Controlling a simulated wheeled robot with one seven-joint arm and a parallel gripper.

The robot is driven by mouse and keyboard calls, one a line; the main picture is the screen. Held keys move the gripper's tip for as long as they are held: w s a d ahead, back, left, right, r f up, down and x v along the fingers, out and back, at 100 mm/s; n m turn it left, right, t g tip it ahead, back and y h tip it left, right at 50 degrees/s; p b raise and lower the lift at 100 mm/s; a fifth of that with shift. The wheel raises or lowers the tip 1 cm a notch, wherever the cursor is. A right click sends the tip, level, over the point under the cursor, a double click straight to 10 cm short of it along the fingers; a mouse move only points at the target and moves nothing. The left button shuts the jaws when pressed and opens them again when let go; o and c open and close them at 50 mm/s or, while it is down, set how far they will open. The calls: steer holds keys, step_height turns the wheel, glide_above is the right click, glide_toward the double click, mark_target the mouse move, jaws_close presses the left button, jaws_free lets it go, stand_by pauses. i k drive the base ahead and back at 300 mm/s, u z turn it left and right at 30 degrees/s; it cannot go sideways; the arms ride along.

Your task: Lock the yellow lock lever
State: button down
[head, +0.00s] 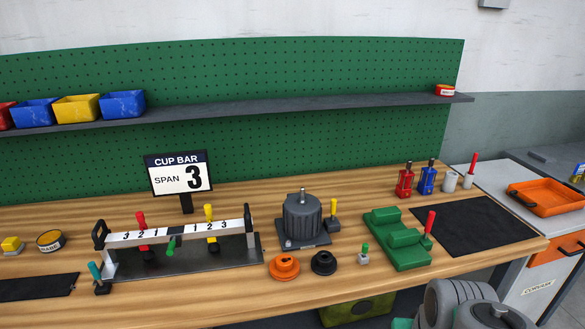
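A fixture with a white numbered bar (185,233) on a dark base plate (225,252) stands on the left half of the bench. A yellow-handled lever (209,213) stands upright at the bar, near its right-hand numbers. A red lever (142,221) stands upright at the bar's left part, and a small green-tipped piece (171,246) sits between them. A second yellow handle (333,207) stands upright beside a grey motor-shaped unit (303,216). I cannot tell whether either yellow handle is locked. My gripper is not in view; grey links of my arm show at the bottom right.
A sign (179,175) reads CUP BAR SPAN 3. An orange ring (284,267), a black ring (323,263) and a green block fixture (398,240) stand along the bench front. A black mat (474,229) is bare. An orange tray (547,198) is at the right.

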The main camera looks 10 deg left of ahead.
mark_target(334, 202)
steer(key=u, duration=0.4)
steer(key=i, duration=1.2)
steer(key=u, duration=0.35)
